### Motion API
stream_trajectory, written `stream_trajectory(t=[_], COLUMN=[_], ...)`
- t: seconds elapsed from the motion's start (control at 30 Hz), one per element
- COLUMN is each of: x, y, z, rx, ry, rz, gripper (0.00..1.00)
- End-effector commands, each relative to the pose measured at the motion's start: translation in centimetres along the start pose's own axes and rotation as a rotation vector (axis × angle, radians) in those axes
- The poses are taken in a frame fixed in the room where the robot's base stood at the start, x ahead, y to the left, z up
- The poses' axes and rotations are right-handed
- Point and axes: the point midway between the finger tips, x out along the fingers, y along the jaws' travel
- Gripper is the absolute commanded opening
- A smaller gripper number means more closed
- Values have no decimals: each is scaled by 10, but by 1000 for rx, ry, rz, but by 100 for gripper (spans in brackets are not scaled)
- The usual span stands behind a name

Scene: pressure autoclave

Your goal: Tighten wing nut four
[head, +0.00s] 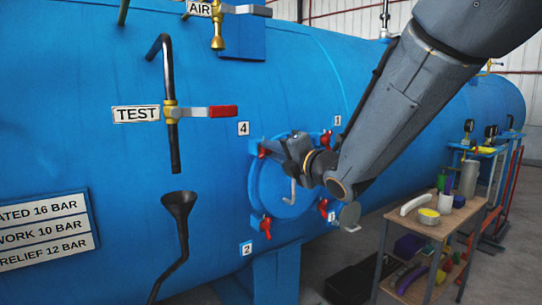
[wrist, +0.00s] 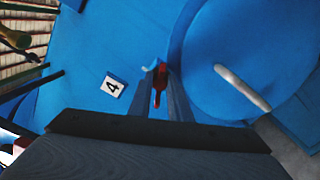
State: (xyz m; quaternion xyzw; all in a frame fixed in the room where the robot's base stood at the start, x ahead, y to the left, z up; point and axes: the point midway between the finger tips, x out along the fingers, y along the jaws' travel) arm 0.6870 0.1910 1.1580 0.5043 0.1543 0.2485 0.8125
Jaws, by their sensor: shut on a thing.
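Wing nut four (head: 263,152) is red and sits at the upper left of the round blue door (head: 268,190), near the plate marked 4 (head: 243,128). In the wrist view the red wing nut (wrist: 160,88) stands between the two dark fingers of my gripper (wrist: 162,76), with the 4 plate (wrist: 114,85) to its left. My gripper (head: 274,149) is shut on this nut at the door's edge. The fingers hide part of the nut's sides, and its stud is hard to make out.
Other red wing nuts sit at the door's upper right (head: 326,139), lower right (head: 323,207) and lower left (head: 265,226). A pale door handle (head: 291,191) stands out from the door. A black funnel (head: 178,205) and a red-handled test valve (head: 205,112) are left. A cart (head: 415,232) stands right.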

Motion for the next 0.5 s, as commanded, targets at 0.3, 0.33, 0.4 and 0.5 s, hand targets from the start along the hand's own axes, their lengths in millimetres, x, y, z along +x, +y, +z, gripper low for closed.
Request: stream_trajectory(t=[0.3, 0.33, 0.4, 0.5], x=[0, 0, 0, 0], y=[-1, -1, -2, -2], z=[0, -1, -1, -1], rx=[299, 328, 395, 490], ry=[1, 1, 1, 1], rz=[1, 1, 0, 0], gripper=[0, 0, 0, 0])
